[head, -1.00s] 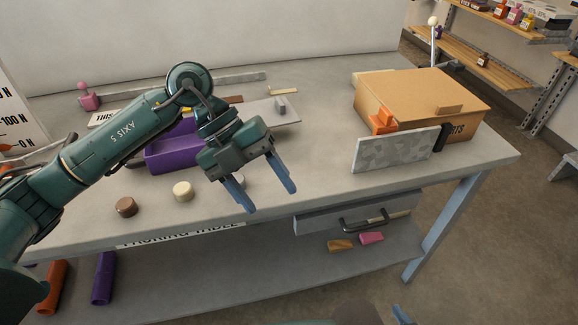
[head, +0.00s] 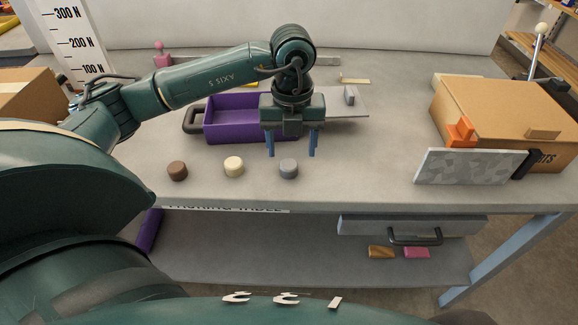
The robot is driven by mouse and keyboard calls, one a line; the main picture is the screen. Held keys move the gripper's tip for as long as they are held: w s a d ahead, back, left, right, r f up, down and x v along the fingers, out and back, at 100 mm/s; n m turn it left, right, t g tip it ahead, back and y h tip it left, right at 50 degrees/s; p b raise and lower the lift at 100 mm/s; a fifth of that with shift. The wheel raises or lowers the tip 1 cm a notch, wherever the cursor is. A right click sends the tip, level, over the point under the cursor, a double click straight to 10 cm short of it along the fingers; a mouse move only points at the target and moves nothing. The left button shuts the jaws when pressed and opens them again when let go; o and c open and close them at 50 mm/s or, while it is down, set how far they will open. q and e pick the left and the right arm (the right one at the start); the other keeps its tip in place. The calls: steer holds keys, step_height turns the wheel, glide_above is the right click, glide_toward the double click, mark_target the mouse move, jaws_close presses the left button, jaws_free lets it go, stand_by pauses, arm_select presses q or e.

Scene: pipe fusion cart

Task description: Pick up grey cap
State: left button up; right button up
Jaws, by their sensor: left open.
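The grey cap (head: 289,168) is a small round cap standing on the table near its front edge. It is the rightmost of a row of three caps. My left gripper (head: 291,146) is open, with its two blue fingers pointing down. In the head view the fingertips show just above and behind the grey cap, one on each side, with nothing between them. I cannot tell the exact height of the fingertips over the table. My right gripper does not show.
A cream cap (head: 234,166) and a brown cap (head: 177,170) stand left of the grey one. A purple bin (head: 226,130) is behind them. A cardboard box (head: 505,108) and a grey speckled panel (head: 468,167) stand at right. Bare table (head: 372,170) lies between.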

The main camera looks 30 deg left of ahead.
mark_target(289, 164)
arm_select(q)
steer(key=shift+s+a+f, duration=0.1)
steer(key=shift+f, duration=1.1)
steer(key=shift+s+a+f, duration=0.1)
steer(key=shift+f, duration=1.05)
steer(key=c, duration=1)
